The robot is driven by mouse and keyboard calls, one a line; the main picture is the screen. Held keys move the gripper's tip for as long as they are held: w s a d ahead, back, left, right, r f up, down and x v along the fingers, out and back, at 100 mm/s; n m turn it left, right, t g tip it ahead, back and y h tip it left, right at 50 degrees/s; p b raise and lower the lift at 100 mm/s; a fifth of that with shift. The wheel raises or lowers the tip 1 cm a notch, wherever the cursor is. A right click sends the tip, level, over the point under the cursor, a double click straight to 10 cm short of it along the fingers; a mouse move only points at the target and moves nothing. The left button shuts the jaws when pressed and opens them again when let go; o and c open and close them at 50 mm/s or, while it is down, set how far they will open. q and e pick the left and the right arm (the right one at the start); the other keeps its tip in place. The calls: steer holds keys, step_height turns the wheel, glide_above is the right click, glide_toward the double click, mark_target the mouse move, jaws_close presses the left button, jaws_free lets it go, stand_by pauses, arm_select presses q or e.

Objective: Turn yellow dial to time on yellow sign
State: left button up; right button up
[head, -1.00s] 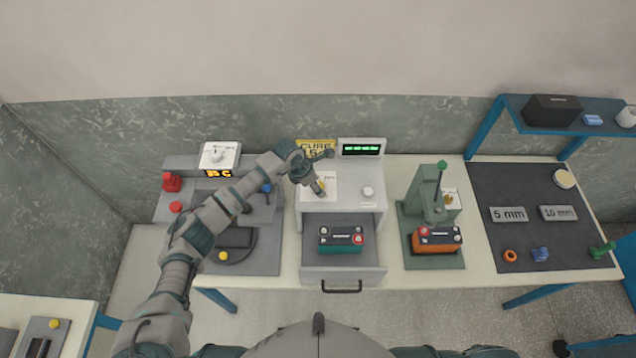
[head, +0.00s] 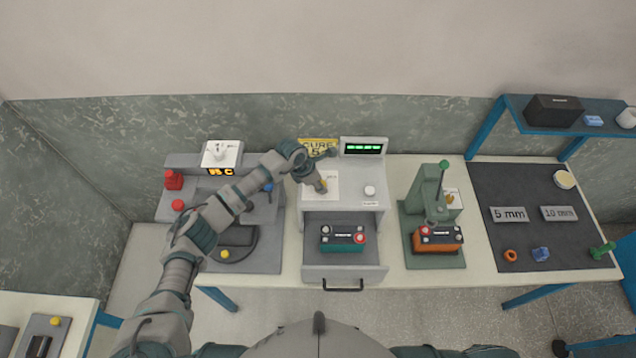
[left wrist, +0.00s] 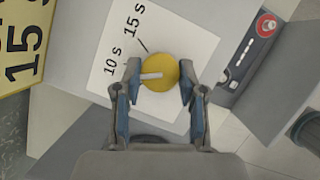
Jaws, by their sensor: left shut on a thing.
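The yellow dial (left wrist: 164,68) has a white pointer bar and sits on a white card (left wrist: 105,90) marked 10 s and 15 s. In the left wrist view the bar points left, below the 10 s label, away from the tick line by 15 s. My left gripper (left wrist: 159,80) is shut on the dial, one finger on each side. In the head view the gripper (head: 321,186) covers most of the dial. The yellow sign (head: 318,146) behind it reads CURE 15; its 15 s also shows in the left wrist view (left wrist: 22,60). My right gripper is not in view.
The grey cabinet has a white knob (head: 369,191), a green display (head: 363,148) and an open drawer (head: 312,272) holding a teal battery (head: 342,245). A green press (head: 427,205) stands to the right. My left arm crosses above the left station with the orange display (head: 221,172).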

arm_select(q)
steer(key=shift+w+r, duration=0.1)
steer(key=shift+r, duration=0.05)
stand_by(0.6)
steer(key=o, duration=1.1)
steer(key=shift+d, duration=0.1)
steer(key=v, duration=1.1)
steer(key=shift+w+r, duration=0.1)
steer(key=shift+r, duration=0.2)
steer(key=shift+o, duration=0.2)
